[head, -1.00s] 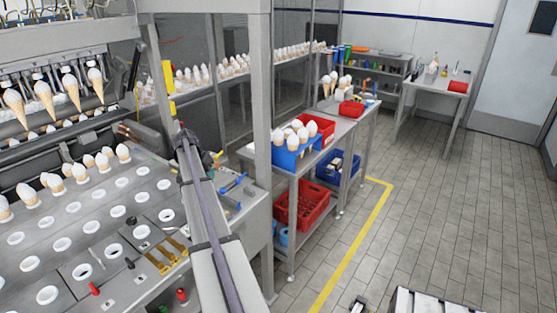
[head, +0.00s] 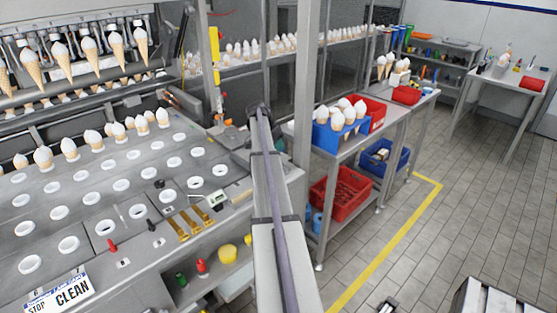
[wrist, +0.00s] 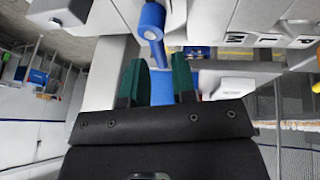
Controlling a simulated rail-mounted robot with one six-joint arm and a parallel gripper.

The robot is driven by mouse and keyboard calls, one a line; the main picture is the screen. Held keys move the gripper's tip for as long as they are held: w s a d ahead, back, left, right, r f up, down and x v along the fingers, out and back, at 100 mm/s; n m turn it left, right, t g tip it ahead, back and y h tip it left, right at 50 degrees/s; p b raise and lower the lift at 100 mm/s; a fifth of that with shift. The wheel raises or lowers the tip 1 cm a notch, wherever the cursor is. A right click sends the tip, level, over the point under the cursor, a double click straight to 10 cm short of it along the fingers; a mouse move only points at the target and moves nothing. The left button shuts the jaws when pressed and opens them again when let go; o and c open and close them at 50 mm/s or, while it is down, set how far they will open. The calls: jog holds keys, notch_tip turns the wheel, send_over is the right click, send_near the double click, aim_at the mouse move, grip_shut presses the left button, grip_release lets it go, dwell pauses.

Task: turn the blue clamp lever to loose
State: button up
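The blue clamp lever shows in the wrist view as a round blue knob (wrist: 152,20) on a short blue stem, at the top middle. A blue part (wrist: 161,88) below it shows in the gap between my fingers; I cannot tell if it is touched. My gripper (wrist: 160,78) has two green-padded fingers standing apart, so it is open, with the knob beyond the fingertips. In the head view my arm crosses the middle and the blue lever and gripper cannot be made out behind it.
The machine bench (head: 105,210) with white-ringed holes lies left. A steel post (head: 308,90) stands close beyond my arm.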

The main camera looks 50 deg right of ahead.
jog(key=shift+b+x, duration=0.4)
jog(key=shift+x, duration=0.75)
jog(key=shift+r, duration=0.15)
jog(key=shift+c, duration=0.5)
grip_shut()
